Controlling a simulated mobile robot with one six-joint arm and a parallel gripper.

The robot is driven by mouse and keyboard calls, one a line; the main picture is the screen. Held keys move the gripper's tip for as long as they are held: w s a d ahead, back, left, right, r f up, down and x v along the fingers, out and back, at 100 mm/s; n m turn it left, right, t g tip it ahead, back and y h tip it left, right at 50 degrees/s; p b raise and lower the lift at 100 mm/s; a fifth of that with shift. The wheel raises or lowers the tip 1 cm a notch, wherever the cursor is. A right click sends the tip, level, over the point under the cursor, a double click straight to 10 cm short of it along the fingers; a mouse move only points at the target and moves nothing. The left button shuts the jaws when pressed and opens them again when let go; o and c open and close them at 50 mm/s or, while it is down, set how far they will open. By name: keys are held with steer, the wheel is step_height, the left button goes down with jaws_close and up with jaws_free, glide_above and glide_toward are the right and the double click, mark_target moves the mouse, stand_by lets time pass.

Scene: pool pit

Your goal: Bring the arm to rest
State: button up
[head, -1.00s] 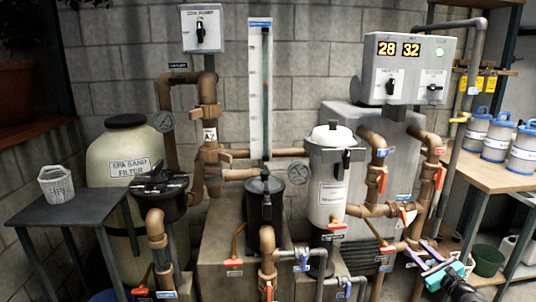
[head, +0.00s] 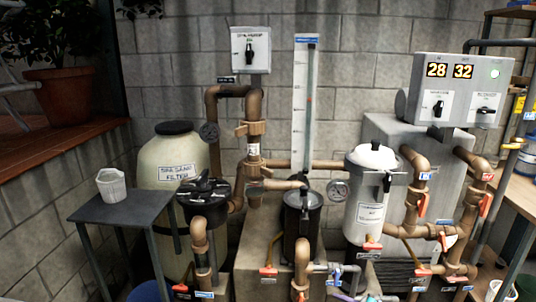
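The task names only my arm. A small teal and purple piece (head: 345,297) shows at the bottom edge of the head view, just in front of the grey pipes; it looks like part of my arm. My gripper's fingers cannot be made out there, so I cannot see whether they are open or shut, or whether they hold anything.
Close ahead stand a sand filter (head: 165,205), a black-lidded strainer (head: 203,190), a white canister (head: 370,205) and brown pipes with red-handled valves (head: 422,205). A dark side table (head: 125,212) carries a white basket (head: 111,185). A wooden bench (head: 522,195) stands right.

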steer(key=s+a+f+n+g+p, duration=0.2)
steer(key=s+a+f+n+g, duration=0.25)
steer(key=s+a, duration=0.4)
steer(key=s+a+f+n+g+p, duration=0.25)
steer(key=s+a+f+g, duration=0.2)
steer(key=s+a, duration=0.45)
steer(key=s+a+f+n+g+h+p, duration=0.1)
steer(key=s+f+n+g, duration=0.15)
steer(key=s, duration=0.35)
steer(key=s+a+f+n+g+h+p, duration=0.1)
steer(key=s+a+f+n, duration=0.1)
steer(key=s+n, duration=0.3)
steer(key=s+d+f+n+g+h, duration=0.1)
steer(key=s+d+n+g+h, duration=0.2)
steer(key=s+d+n+h, duration=0.3)
steer(key=s+d+n, duration=0.3)
steer(key=s+d, duration=0.3)
steer(key=s, duration=0.1)
steer(key=shift+n+g, duration=0.35)
stand_by(3.5)
